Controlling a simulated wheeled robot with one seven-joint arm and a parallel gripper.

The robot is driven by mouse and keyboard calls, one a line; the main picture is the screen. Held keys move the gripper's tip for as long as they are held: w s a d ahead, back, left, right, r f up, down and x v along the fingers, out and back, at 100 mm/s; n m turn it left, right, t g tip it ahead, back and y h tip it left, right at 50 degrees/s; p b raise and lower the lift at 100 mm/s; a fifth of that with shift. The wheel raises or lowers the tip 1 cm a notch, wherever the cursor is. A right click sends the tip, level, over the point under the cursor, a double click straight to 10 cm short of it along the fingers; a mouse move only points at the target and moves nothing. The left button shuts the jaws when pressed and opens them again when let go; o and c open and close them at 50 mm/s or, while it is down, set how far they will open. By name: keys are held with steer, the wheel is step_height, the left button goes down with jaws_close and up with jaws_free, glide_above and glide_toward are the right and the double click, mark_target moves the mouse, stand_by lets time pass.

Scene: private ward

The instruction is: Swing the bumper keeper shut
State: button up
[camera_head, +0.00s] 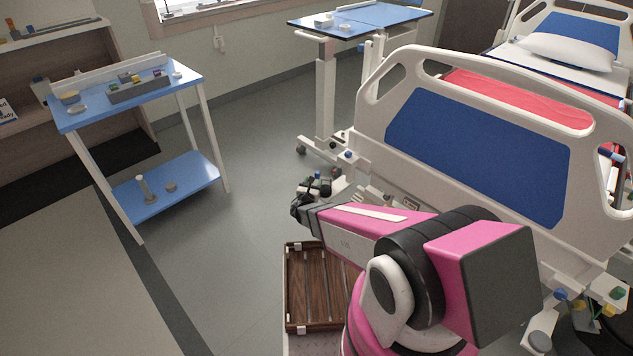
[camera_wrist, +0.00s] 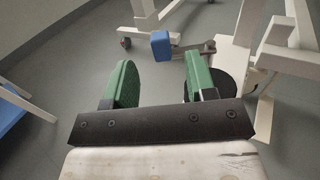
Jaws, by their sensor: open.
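My gripper (camera_wrist: 161,82) is open, with its two green finger pads apart and nothing between them. A blue block (camera_wrist: 161,45) on a short grey arm (camera_wrist: 188,49) sticks out from the white bed frame (camera_wrist: 232,60); this looks like the bumper keeper, though I cannot be sure. The block lies just beyond the fingertips, apart from them. A black disc (camera_wrist: 226,86) shows partly behind the right finger. In the head view my gripper (camera_head: 303,200) is small and dark, low beside the bed's foot corner; the keeper cannot be clearly made out there.
A blue two-shelf trolley (camera_head: 190,185) is at left. The grey floor between trolley and bed is clear.

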steer(key=shift+v, duration=0.9)
